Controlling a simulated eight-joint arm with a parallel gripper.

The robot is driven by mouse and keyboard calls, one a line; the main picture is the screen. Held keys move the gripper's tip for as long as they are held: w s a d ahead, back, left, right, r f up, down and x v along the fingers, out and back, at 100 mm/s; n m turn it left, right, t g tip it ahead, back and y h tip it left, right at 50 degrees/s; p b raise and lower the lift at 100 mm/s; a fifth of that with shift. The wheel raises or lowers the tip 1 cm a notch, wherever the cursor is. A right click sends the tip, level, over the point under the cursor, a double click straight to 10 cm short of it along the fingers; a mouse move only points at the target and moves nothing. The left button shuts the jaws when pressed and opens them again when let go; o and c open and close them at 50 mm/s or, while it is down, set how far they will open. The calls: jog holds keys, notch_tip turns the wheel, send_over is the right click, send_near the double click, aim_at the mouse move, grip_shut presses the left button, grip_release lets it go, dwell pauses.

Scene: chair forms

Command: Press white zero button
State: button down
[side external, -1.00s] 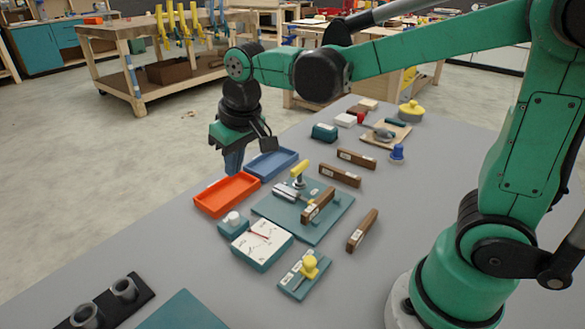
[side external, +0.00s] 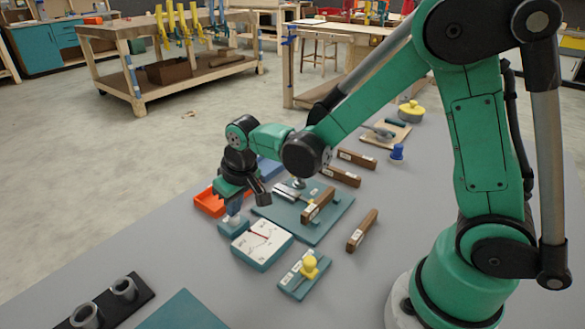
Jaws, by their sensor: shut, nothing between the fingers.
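The white zero button sits on a small teal block (side external: 232,229) beside the white-faced gauge (side external: 262,240) with a red needle. My gripper (side external: 234,218) points down right over this block, with its fingertips at the button. The button itself is mostly hidden behind the fingers, and I cannot tell whether they touch it or press it. The gripper is shut with nothing held.
An orange tray (side external: 208,202) lies just behind my gripper, partly covered by it. A teal board (side external: 318,230) with a clamp lies to the right. A yellow knob (side external: 310,267) on a teal plate stands in front.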

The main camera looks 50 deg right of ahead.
jog(key=shift+f, duration=1.05)
jog(key=w+v, duration=0.1)
jog(key=v, duration=1.2)
jog(key=shift+r, duration=0.6)
jog(key=shift+s, duration=0.1)
